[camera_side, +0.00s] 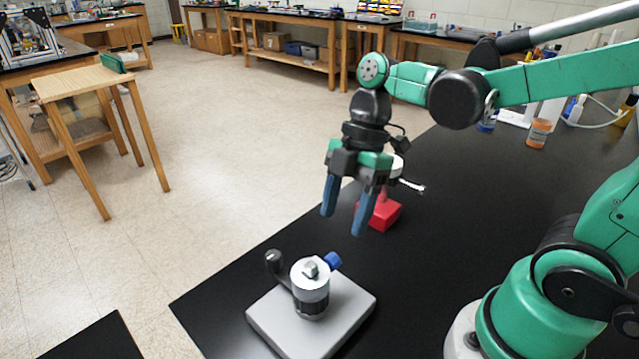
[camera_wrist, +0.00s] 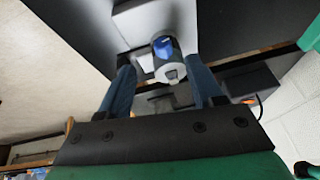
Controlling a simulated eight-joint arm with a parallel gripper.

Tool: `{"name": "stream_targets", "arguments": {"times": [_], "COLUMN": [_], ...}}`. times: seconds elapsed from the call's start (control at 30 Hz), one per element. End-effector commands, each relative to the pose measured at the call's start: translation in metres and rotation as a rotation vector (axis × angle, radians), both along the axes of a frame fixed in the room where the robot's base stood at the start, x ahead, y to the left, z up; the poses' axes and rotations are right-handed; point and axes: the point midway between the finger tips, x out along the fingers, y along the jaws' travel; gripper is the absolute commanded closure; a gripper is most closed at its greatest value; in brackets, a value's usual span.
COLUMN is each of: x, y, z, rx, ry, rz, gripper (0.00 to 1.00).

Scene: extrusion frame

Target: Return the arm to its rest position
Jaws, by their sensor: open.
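My gripper (camera_side: 343,222) is open and empty, its two blue fingers pointing down in mid-air above the black bench. It is apart from everything around it. Below it, nearer the camera, a grey and white cylindrical fixture (camera_side: 310,286) with a black crank knob and a blue knob stands upright on a light grey square plate (camera_side: 350,322). In the wrist view, the fixture (camera_wrist: 166,62) shows between the fingers (camera_wrist: 159,66), at a distance beyond them. A bright metal piece (camera_side: 311,268) sits on top of the fixture.
A red block (camera_side: 384,214) with a tool standing on it is behind my gripper, partly hidden by a finger. The black bench (camera_side: 455,210) is clear to the right of it. An orange-labelled bottle (camera_side: 539,132) stands at the back right. The bench's left edge drops to open floor.

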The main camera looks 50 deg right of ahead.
Motion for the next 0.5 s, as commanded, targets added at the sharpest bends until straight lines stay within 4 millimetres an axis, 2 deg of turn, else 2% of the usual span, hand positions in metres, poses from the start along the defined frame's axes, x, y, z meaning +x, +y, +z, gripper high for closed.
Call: {"name": "stream_targets", "arguments": {"times": [0.07,0.27,0.4,0.5], "x": [0.0,0.007,0.013,0.016], "y": [-0.003,-0.019,-0.03,-0.035], "z": [-0.001,-0.002,0.001,0.004], "rx": [-0.042,-0.11,-0.043,0.031], "ry": [-0.01,-0.106,-0.195,-0.241], "rz": [-0.143,-0.755,-1.139,-1.324], "gripper": [0.41,0.41,0.41,0.41]}}
